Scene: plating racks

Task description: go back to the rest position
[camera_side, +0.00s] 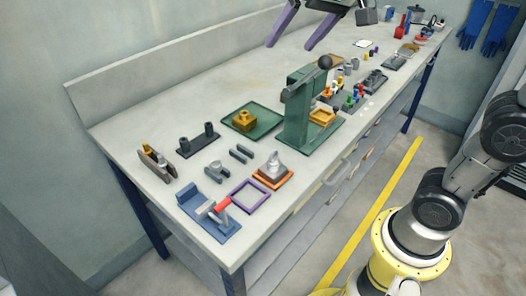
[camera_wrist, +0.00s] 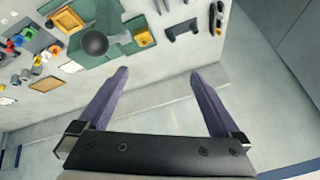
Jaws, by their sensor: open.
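My gripper (camera_side: 297,32) hangs above the back half of the workbench (camera_side: 215,90), at the top of the side view. Its two purple fingers are spread apart with nothing between them. The wrist view shows the same open fingers (camera_wrist: 160,95) with the bench and the floor-level wall beyond them. The fingers are clear of the bench and touch nothing that I can see. Most of the arm above the gripper is cut off by the top edge of the side view.
A green press (camera_side: 298,108) with a dark ball knob (camera_side: 325,62) stands tall below my gripper. A green tray (camera_side: 265,122) holds a yellow block (camera_side: 243,120). A blue vise (camera_side: 205,212) and a purple frame (camera_side: 250,194) lie near the front. The back left bench top is clear.

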